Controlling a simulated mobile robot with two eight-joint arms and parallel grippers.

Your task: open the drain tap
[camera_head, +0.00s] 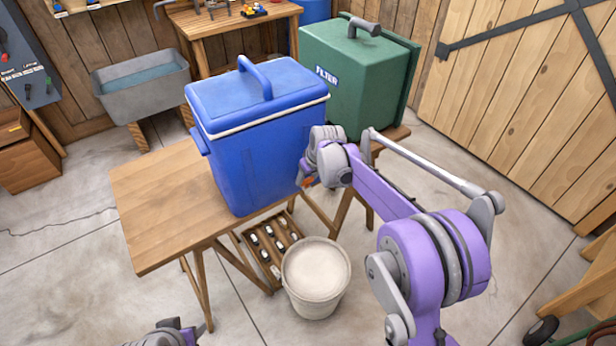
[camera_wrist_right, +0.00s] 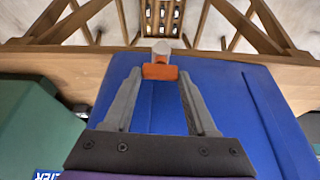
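The blue cooler (camera_head: 250,140) with a lighter blue lid and handle stands upright on the wooden table. Its drain tap, an orange piece (camera_wrist_right: 160,72) with a pale grey end, sticks out from the blue wall in the right wrist view. In the head view only a small orange bit (camera_head: 309,182) shows beside my right wrist.
A green filter box (camera_head: 355,75) stands close behind the cooler on the table (camera_head: 150,215). A pale bucket (camera_head: 316,278) and a wooden crate (camera_head: 262,247) of bottles are on the floor below. A grey trough (camera_head: 140,85) stands at the back left.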

